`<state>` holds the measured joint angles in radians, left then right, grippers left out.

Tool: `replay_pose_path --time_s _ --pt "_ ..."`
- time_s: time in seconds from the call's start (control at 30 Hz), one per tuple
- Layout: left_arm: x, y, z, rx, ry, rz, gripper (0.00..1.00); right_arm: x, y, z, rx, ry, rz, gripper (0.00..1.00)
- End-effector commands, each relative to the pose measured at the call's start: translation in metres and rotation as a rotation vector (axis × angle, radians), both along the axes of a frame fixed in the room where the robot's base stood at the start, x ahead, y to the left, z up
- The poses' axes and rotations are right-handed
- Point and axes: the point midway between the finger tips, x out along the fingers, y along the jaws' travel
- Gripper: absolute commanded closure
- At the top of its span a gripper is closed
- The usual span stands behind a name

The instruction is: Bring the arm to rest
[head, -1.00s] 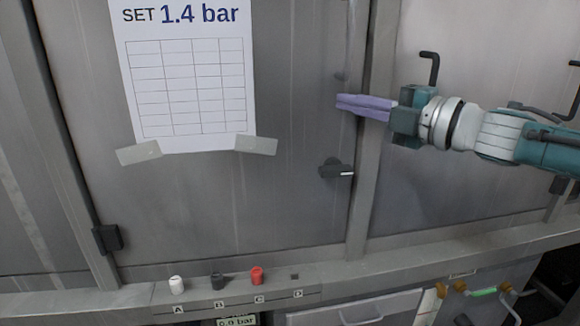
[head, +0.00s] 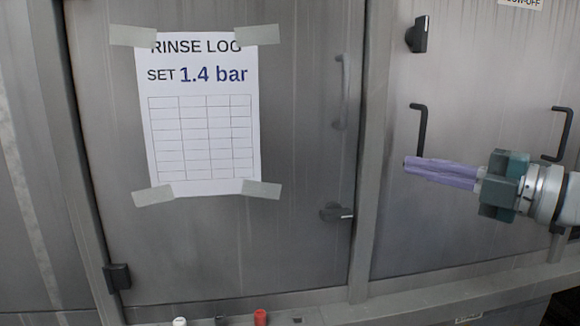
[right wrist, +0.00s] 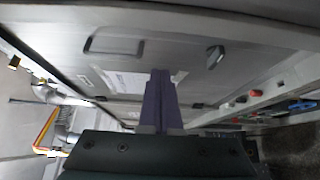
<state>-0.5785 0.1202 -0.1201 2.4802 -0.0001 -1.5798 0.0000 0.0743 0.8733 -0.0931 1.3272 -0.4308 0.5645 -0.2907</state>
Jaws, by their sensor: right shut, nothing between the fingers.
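My right gripper (head: 408,166) comes in from the right in the head view, with its purple fingers pointing left. The fingers are pressed together with nothing between them. It appears in front of the right-hand metal panel, near a dark handle. The right wrist view shows the closed purple fingers (right wrist: 160,80) from behind, with grey panels beyond. My left gripper is in neither view.
A metal cabinet door (head: 300,120) carries a taped rinse log sheet (head: 205,130) reading "SET 1.4 bar". A dark latch (head: 336,212) sits at its lower right. Dark handles (head: 418,130) stand out from the right panel. A ledge with a red knob (head: 261,317) runs along the bottom.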

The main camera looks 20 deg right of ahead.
Motion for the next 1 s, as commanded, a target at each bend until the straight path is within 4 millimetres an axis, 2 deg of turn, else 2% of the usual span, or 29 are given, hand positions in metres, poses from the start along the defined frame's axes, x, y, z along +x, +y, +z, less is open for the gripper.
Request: replay_pose_path --time_s 0.17,0.3,0.37,0.47,0.57,0.73,0.87,1.0 --pt "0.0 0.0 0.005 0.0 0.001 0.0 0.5 0.0 0.005 0.0 0.035 0.015 -0.026 1.0" --pt "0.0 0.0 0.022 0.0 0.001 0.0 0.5 -0.001 0.022 -0.009 0.192 0.103 -0.164 1.0" --pt "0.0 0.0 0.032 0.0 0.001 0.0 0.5 -0.007 0.032 -0.016 0.297 0.173 -0.258 1.0" --pt "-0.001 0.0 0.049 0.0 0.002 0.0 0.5 -0.029 0.049 -0.035 0.484 0.333 -0.439 1.0" --pt "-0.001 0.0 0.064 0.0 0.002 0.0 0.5 -0.066 0.067 -0.054 0.654 0.525 -0.621 1.0" --pt "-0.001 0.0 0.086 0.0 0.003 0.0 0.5 -0.148 0.106 -0.072 0.868 0.867 -0.886 1.0" --pt "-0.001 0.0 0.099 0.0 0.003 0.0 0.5 -0.211 0.135 -0.069 0.963 1.107 -1.043 1.0" --pt "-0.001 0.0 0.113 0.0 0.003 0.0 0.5 -0.277 0.166 -0.051 1.023 1.351 -1.184 1.0"
